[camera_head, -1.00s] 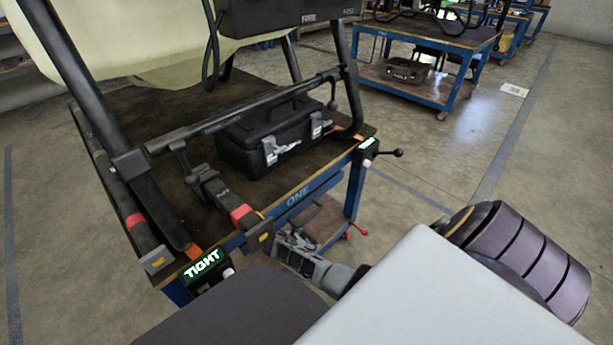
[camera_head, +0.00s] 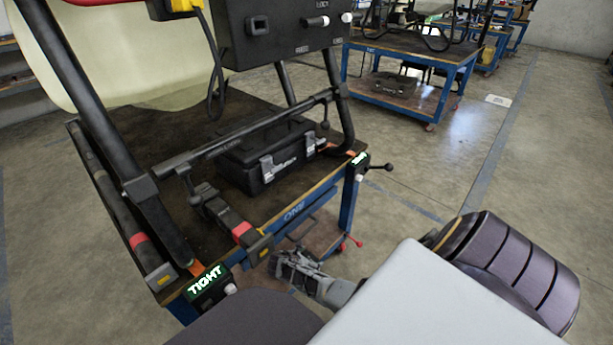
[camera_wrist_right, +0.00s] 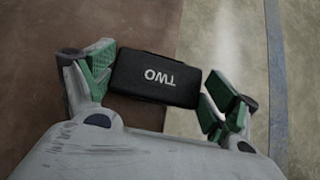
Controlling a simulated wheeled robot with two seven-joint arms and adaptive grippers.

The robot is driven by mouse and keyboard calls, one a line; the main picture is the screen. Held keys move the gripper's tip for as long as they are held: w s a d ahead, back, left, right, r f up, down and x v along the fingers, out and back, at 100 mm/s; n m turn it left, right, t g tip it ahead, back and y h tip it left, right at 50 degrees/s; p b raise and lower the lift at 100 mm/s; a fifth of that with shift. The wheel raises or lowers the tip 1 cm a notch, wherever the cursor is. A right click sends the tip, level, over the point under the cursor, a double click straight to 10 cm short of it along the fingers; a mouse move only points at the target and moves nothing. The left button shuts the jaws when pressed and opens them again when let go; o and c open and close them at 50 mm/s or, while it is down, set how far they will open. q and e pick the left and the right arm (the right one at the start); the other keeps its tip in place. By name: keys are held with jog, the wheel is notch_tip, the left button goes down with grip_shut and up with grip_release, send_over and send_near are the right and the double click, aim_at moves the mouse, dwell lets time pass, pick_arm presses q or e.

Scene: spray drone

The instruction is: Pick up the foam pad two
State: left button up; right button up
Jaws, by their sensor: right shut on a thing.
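Foam pad two (camera_wrist_right: 155,80) is a dark, flat block with rounded corners and white "TWO" lettering, upside down in the right wrist view. My right gripper is shut on it, with green-lined fingers at its left and right ends. In the head view my right gripper (camera_head: 292,264) is low beside the front of the cart marked "ONE" (camera_head: 295,211). I cannot pick out the pad there. In the wrist view, a brown surface lies behind the pad at left and concrete floor at right. My left gripper is out of view.
A black case (camera_head: 268,158) sits on the cart under the drone's black frame (camera_head: 87,105) and pale tank (camera_head: 130,55). A lit "TIGHT" box (camera_head: 207,288) and a lever (camera_head: 377,167) are on the cart's edge. Open floor lies to the right.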

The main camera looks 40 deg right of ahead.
jog(key=shift+s, duration=0.1)
jog(key=o, duration=0.8)
jog(key=shift+c, duration=0.2)
jog(key=shift+a+r, duration=0.1)
jog(key=v, duration=1.1)
jog(key=shift+a+r, duration=0.2)
jog(key=shift+a, duration=0.05)
